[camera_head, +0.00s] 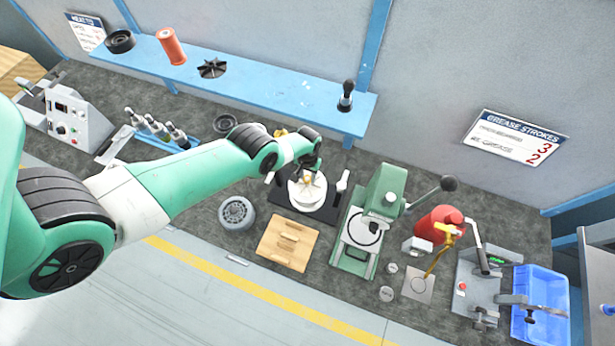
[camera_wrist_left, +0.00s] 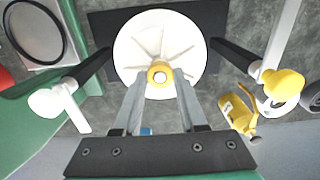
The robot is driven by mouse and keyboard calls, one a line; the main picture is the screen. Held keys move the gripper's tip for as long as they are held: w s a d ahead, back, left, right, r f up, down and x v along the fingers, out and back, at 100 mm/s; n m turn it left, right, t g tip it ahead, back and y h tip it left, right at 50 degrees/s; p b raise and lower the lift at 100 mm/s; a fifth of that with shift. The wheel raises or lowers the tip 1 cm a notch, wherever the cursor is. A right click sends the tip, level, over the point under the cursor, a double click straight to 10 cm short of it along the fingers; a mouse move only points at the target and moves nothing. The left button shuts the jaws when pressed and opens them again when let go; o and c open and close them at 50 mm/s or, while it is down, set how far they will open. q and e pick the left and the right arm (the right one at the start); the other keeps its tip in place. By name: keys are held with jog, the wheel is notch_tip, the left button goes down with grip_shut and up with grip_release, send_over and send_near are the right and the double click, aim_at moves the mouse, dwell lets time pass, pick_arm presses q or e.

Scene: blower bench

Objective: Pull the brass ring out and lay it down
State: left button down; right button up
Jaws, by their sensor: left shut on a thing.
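In the left wrist view the brass ring (camera_wrist_left: 160,66) is at the centre of a white bladed wheel (camera_wrist_left: 130,50), with a pale round centre inside the ring. My left gripper (camera_wrist_left: 160,80) is shut on the ring, one finger at each side. In the head view my left gripper (camera_head: 308,172) is over the white wheel (camera_head: 307,200), which sits on a black base plate (camera_head: 283,197). Whether the ring has shifted along the hub cannot be told. My right gripper is not in view.
A wooden block board (camera_head: 286,246) lies in front of the base. A grey round part (camera_head: 237,213) lies to its left. A green press (camera_head: 383,190) stands close on the right. A blue shelf (camera_head: 260,85) runs behind. A blue bin (camera_head: 540,290) is at the far right.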

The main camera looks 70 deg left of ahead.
pick_arm(q)
jog(key=shift+r, duration=0.35)
jog(key=shift+r+p, duration=2.25)
jog(key=shift+p, duration=0.3)
